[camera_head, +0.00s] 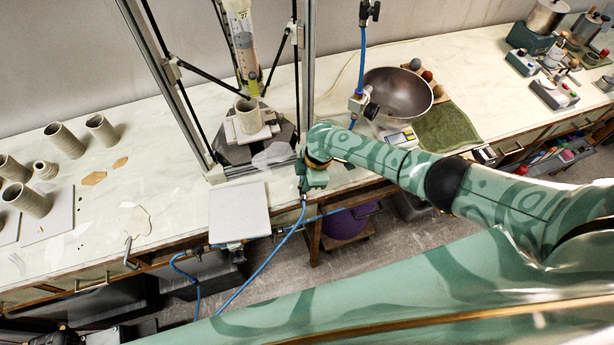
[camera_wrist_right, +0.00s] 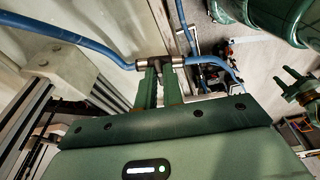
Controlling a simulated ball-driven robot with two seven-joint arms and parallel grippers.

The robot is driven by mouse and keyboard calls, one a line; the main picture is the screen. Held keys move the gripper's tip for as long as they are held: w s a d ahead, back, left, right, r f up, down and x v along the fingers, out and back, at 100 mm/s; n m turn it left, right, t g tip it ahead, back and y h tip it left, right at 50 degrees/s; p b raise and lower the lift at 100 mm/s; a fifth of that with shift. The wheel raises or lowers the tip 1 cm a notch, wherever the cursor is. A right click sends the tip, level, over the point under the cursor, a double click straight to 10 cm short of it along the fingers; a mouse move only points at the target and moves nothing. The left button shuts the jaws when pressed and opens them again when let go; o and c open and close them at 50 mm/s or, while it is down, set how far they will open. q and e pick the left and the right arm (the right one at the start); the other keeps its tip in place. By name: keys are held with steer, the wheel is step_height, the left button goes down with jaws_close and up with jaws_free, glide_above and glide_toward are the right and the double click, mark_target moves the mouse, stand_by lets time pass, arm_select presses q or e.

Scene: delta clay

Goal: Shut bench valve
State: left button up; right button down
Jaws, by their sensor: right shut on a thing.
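My right gripper (camera_head: 303,190) reaches down at the front edge of the bench, right of the white square board. In the right wrist view its two fingers (camera_wrist_right: 160,88) are close together on the bench valve (camera_wrist_right: 152,64), a small metal fitting in a blue hose line. The fingers cover part of the valve, and I cannot tell its handle position. In the head view the gripper hides the valve. What seems to be my left gripper (camera_wrist_right: 293,82) shows small at the right of the wrist view; its finger gap is unclear. It is not visible in the head view.
A blue hose (camera_head: 270,258) hangs below the bench edge. A white board (camera_head: 239,212) lies left of the gripper. A metal-framed rig with a clay cylinder (camera_head: 249,115) stands behind. A steel bowl (camera_head: 397,97) and green towel (camera_head: 446,127) lie to the right. Clay cups (camera_head: 64,140) stand left.

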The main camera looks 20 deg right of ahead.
steer(key=shift+m+p, duration=0.35)
steer(key=shift+m, duration=0.35)
steer(key=c, duration=1.5)
jaws_free()
steer(key=shift+c, duration=0.2)
steer(key=shift+r, duration=0.1)
steer(key=shift+r+p, duration=0.35)
steer(key=p+v, duration=0.4)
steer(key=v, duration=1.1)
steer(key=shift+r, duration=0.2)
